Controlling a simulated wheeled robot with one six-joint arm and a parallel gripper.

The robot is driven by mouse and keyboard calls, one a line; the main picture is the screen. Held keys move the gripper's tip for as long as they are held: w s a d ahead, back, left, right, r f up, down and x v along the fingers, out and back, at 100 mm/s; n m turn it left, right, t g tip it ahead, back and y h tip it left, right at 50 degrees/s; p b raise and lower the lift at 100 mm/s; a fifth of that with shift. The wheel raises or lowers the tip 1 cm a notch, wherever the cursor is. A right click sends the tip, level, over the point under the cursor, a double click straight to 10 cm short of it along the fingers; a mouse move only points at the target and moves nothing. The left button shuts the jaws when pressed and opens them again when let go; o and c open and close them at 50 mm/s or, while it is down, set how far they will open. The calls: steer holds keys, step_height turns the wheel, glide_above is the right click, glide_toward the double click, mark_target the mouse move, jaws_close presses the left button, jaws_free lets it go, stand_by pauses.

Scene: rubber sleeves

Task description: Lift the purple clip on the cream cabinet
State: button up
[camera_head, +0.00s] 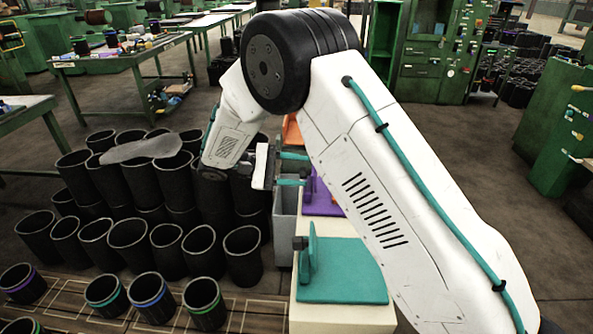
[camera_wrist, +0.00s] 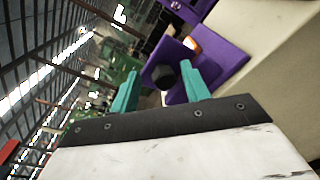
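The purple clip (camera_head: 322,199) sits on the cream cabinet (camera_head: 340,318), behind the teal clip, and my arm partly covers it in the head view. In the wrist view the purple clip (camera_wrist: 225,58) shows a flat plate, an upright part and a dark knob (camera_wrist: 163,77). My gripper (camera_head: 293,169) has its two teal fingers apart, at the left side of the clip. In the wrist view my gripper (camera_wrist: 158,72) is open, and the knob appears between the fingers. I cannot tell whether either finger touches it.
A teal clip (camera_head: 343,270) lies at the cabinet's near end and an orange clip (camera_head: 291,130) farther back. A grey bin (camera_head: 284,226) stands beside the cabinet. Several black rubber sleeves (camera_head: 128,240) crowd the left. Open floor (camera_head: 470,150) lies at the right.

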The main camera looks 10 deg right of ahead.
steer(key=s+r, duration=0.2)
steer(key=s, duration=0.6)
steer(key=s+d+r, duration=0.1)
steer(key=s+r, duration=0.2)
steer(key=s, duration=0.5)
steer(key=shift+d, duration=0.3)
steer(key=shift+d, duration=0.1)
steer(key=s+d+r+m+t+y, duration=0.2)
steer(key=s+d+r+t+y, duration=0.1)
steer(key=s+y, duration=0.5)
steer(key=s+d+r+m+t+y, duration=0.3)
steer(key=s+d+y, duration=0.3)
steer(key=s+y, duration=0.2)
steer(key=shift+s+r+t, duration=0.3)
steer(key=shift+r, duration=0.6)
